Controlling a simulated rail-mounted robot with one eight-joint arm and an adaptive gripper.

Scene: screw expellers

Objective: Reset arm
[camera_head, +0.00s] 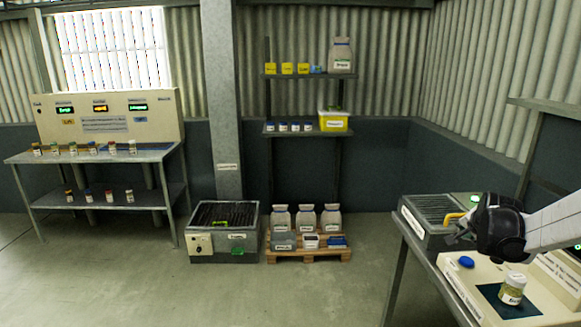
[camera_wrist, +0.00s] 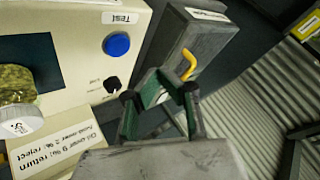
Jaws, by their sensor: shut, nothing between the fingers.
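My arm reaches in from the right in the head view. My gripper (camera_head: 455,236) hangs above the bench at the right, near the yellow handle (camera_head: 453,218) of a grey ribbed box (camera_head: 425,232). The yellow handle (camera_wrist: 188,65) shows just beyond the fingertips there. I cannot tell whether they touch it; a gap seems to show.
A cream tester with a blue button (camera_head: 466,262) stands below my gripper, with a jar (camera_head: 512,288) on its dark pad. A floor unit (camera_head: 222,232), a pallet (camera_head: 308,254) of jars, shelves and a left bench (camera_head: 90,155) stand farther off. The middle floor is clear.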

